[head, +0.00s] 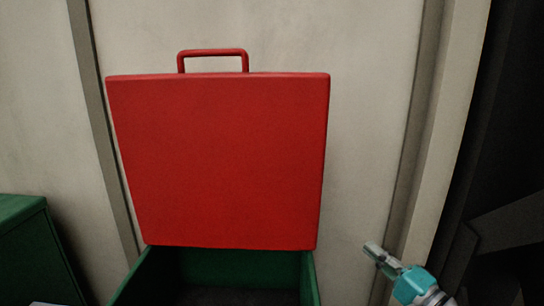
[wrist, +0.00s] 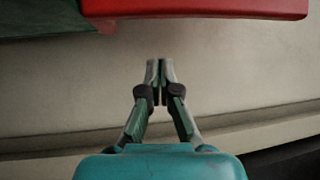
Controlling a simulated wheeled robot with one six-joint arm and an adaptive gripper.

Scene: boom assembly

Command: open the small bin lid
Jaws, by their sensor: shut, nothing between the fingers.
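The red bin lid (head: 220,160) stands raised, nearly upright, at the back of a green bin (head: 135,280), with its handle (head: 213,52) at the top. The open bin shows a dark inside below the lid. In the wrist view the red lid's edge (wrist: 195,10) shows at the top, with green bin wall (wrist: 45,20) beside it. My gripper (head: 372,248) is to the right of the lid and bin, apart from both. In the wrist view my gripper (wrist: 160,66) has its fingertips together with nothing between them.
A pale panelled wall (head: 375,100) stands behind the bin, with a vertical rib (head: 418,150) on the right. Another green box (head: 35,245) is at the lower left. A dark area lies at the far right. Free room lies between the lid and the rib.

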